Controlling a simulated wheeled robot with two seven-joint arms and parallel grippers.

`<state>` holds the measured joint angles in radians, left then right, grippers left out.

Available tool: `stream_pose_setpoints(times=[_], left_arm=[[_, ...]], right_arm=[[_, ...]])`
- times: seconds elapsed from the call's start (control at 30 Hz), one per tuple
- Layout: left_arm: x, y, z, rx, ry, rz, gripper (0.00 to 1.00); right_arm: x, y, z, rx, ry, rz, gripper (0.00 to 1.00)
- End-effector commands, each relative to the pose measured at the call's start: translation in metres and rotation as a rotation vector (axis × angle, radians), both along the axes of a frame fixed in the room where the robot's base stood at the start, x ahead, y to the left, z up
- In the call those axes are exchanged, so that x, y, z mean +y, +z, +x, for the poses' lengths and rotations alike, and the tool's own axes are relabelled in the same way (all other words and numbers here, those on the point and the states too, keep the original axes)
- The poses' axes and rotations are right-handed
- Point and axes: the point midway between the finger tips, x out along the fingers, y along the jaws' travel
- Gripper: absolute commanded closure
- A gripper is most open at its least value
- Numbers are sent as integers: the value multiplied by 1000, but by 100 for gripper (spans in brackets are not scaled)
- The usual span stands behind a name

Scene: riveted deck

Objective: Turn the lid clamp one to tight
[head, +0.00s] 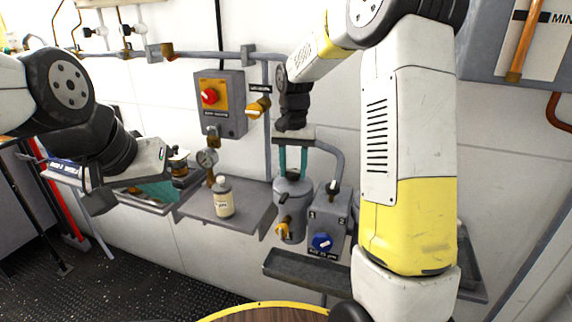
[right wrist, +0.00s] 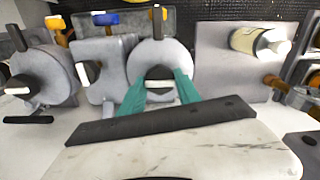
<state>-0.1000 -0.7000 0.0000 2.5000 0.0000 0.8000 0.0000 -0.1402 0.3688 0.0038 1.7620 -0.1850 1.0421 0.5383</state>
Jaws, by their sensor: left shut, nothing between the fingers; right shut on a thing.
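A grey canister (head: 290,222) stands against the wall, with a yellow handle (head: 284,231) low on its front and a black lever (head: 282,198). My right gripper (head: 292,177) points down at its lid. Its teal fingers are shut on a small dark and white piece on the lid, which I take as the lid clamp (right wrist: 159,74) in the right wrist view. The fingers partly hide this piece, and I cannot tell how far it is turned. My left gripper (head: 158,190) is shut and empty at the left, well away from the canister.
A grey box with a blue knob (head: 322,242) stands close beside the canister. A second canister (right wrist: 38,78) shows in the right wrist view. A bottle (head: 223,198) stands on the shelf (head: 240,226). A panel with a red knob (head: 209,97) hangs above. A tray (head: 310,272) lies below.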

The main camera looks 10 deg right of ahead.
Motion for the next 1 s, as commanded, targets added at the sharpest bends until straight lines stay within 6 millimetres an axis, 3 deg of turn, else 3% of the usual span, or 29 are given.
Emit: stream_pose_setpoints(times=[0.17,0.2,0.3,0.67,1.0], left_arm=[[0,0,0,0,0,0,100],[0,0,0,0,0,0,100],[0,0,0,0,0,0,100],[0,0,0,0,0,0,100],[0,0,0,0,0,0,100]], right_arm=[[-1,1,1,-5,-2,-1,100],[-1,1,1,-5,-2,-1,53],[-1,1,1,-4,-1,0,39],[-1,6,1,-3,0,0,39],[-1,60,2,-6,0,1,39]])
